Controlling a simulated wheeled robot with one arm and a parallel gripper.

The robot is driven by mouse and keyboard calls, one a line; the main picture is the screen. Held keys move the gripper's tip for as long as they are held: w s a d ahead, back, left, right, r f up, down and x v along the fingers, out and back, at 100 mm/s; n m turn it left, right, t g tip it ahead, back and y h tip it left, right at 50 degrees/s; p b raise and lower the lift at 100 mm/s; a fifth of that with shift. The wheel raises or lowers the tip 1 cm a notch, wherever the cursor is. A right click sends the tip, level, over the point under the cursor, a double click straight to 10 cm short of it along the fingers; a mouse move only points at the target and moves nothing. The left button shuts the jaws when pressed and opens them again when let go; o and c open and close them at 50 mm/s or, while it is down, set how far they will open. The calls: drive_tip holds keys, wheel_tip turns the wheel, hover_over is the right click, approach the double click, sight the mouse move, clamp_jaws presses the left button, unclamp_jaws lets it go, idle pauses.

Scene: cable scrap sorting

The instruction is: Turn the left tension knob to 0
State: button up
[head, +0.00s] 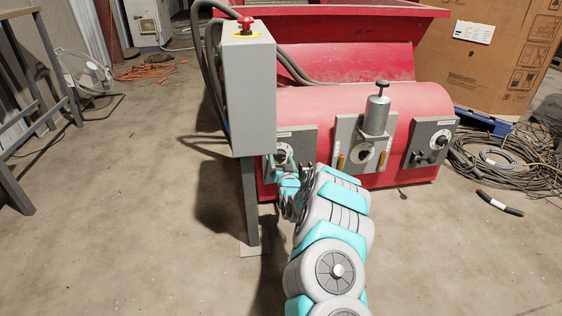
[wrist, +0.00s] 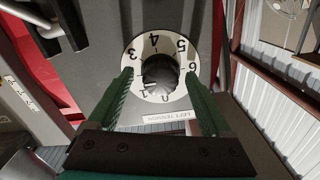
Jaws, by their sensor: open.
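The left tension knob (wrist: 161,72) is a dark round knob in the middle of a white numbered dial (wrist: 141,49) on a grey plate (head: 303,138). A "LEFT TENSION" label (wrist: 166,115) sits beside the dial in the wrist view. In the head view the gripper (head: 285,177) is small, just below the dial, partly hidden by my arm.
A grey control box (head: 249,95) with a red button (head: 245,24) stands on a post close left of the knob. A centre plate with a metal cylinder (head: 376,113) and a right knob plate (head: 432,142) are on the red machine (head: 310,105). Coiled cables (head: 500,160) lie at right.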

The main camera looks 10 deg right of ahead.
clamp_jaws()
idle(0.8)
